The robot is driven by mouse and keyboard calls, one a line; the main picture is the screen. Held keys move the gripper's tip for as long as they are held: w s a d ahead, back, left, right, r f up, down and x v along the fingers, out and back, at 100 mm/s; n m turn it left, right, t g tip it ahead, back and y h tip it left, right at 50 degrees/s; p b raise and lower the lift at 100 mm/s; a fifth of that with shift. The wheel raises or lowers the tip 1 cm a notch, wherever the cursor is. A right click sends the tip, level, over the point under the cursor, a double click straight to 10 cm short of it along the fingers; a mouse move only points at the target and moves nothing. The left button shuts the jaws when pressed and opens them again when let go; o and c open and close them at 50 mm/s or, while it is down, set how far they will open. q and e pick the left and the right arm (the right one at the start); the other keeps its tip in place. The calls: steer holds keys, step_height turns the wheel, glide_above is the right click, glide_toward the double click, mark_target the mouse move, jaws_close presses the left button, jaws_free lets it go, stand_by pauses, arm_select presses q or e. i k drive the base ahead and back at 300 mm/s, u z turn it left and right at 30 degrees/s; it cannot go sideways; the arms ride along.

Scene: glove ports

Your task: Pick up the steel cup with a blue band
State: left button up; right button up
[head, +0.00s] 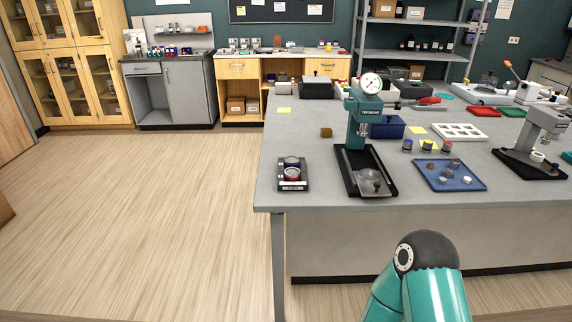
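Several small cups with coloured bands stand on the grey bench (330,203). The leftmost of the three in a row, a dark-topped cup (407,146), seems to have a blue band, but it is too small to be sure. Beside it stand a cup with an orange-red band (427,147) and a cup with a red band (446,147). A black holder (292,186) near the bench's left edge bears two round metal pieces; the front one shows red. Neither gripper is in view; only a teal link of my arm shows at the bottom.
A teal press (363,120) with a dial gauge stands on a black tray, between the holder and the row of cups. A grey press (538,138) stands at right. The floor at left is clear.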

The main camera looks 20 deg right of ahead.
mark_target(290, 160)
steer(key=u, duration=0.05)
steer(key=i, duration=0.9)
steer(key=z, duration=0.1)
